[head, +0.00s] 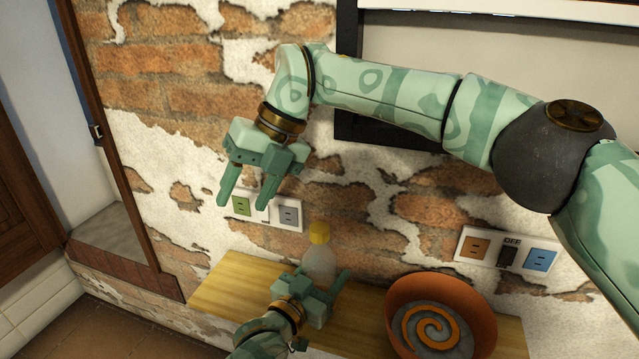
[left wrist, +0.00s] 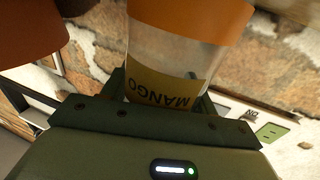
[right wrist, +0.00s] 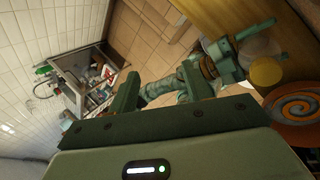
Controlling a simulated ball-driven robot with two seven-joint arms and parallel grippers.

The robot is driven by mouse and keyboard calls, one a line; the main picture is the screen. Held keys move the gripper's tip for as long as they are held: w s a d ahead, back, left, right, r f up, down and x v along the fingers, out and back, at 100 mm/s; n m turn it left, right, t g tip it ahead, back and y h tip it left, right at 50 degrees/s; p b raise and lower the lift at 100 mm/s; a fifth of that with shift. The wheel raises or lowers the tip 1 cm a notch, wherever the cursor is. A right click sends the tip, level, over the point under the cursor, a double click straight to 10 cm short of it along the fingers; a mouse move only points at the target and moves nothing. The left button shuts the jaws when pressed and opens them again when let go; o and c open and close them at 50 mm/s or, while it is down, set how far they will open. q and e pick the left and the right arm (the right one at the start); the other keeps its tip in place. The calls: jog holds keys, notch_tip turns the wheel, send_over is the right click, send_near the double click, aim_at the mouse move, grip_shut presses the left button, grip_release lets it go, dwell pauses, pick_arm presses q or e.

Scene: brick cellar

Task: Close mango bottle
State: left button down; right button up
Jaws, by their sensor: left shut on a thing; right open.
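The mango bottle (head: 318,262) is clear and stands upright on the wooden shelf, with a yellow cap (head: 319,232) on its top. I cannot tell how tight the cap sits. My left gripper (head: 319,290) is shut on the lower bottle. The left wrist view shows the bottle close up, with its MANGO label (left wrist: 165,88) upside down and an orange band (left wrist: 190,16). My right gripper (head: 242,206) is open and empty, up and left of the bottle, by the wall. The right wrist view shows the cap (right wrist: 266,72) to the right of its fingers.
The narrow wooden shelf (head: 232,286) runs along the brick wall. An orange bowl (head: 485,310) with a spiral inside stands right of the bottle. Sockets (head: 288,214) are on the wall behind, and another panel (head: 508,254) is further right. The shelf's left end is clear.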

aim_at(320, 227)
jog(key=w+d+n+h, duration=0.1)
jog(key=d+h, duration=0.1)
jog(key=d, duration=0.1)
jog(key=w+d+n+t+h, duration=0.1)
jog(key=d, duration=0.3)
jog(key=w+d+n+h, duration=0.1)
jog(key=d+n+h, duration=0.1)
jog(key=d, duration=0.2)
jog(key=shift+f+t+h, duration=0.3)
jog(key=shift+f, duration=4)
jog(key=c, duration=1)
jog(key=m, duration=0.5)
jog(key=o, duration=1.2)
jog(key=shift+c, duration=0.2)
